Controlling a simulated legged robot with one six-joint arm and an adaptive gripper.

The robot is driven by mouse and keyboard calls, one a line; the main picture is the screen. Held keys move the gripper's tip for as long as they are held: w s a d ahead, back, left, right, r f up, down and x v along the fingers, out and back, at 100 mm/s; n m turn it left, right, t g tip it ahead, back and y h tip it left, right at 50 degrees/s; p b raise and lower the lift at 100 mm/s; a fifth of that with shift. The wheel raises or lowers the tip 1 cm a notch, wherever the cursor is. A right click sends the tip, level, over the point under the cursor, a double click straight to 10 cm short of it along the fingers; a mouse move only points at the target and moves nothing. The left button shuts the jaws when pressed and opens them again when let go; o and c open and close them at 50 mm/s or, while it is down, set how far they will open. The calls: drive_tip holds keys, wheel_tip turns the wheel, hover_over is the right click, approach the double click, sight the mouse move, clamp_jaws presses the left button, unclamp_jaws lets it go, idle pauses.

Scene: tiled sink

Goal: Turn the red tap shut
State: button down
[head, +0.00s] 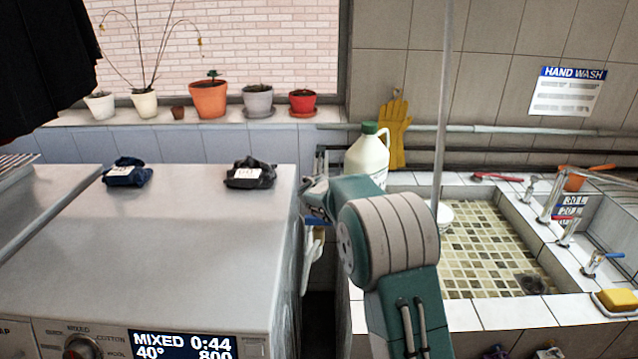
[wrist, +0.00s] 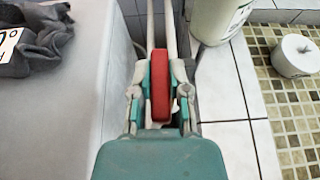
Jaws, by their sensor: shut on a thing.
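My gripper (wrist: 160,80) is shut on the red tap's handle (wrist: 160,100) in the wrist view. The handle is a red bar lying lengthwise between the two fingers, in front of pale pipes in the gap between the white machine and the tiled sink. In the head view my gripper (head: 316,198) is at the machine's right edge, partly hidden by my arm. The red handle in its grip cannot be made out there, and the tap's body is hidden.
A white washing machine (head: 200,235) stands left, with dark cloths (head: 250,172) on top. A green-capped jug (head: 367,157) stands close behind my gripper.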

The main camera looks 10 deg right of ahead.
drive_tip(key=shift+a+m+h, duration=0.15)
drive_tip(key=shift+m+h, duration=0.35)
drive_tip(key=shift+h, duration=0.1)
drive_tip(key=m+g+h, duration=0.2)
drive_tip(key=m+h, duration=0.2)
drive_tip(key=shift+f+g, duration=0.1)
drive_tip(key=shift+g, duration=0.3)
drive_tip(key=shift+m+g+h, duration=1.7)
drive_tip(key=shift+m, duration=0.5)
drive_tip(key=shift+m+g+h, duration=0.3)
drive_tip(key=shift+m+g, duration=0.2)
drive_tip(key=shift+g, duration=0.1)
drive_tip(key=c, duration=0.6)
unclamp_jaws()
drive_tip(key=v, duration=1.2)
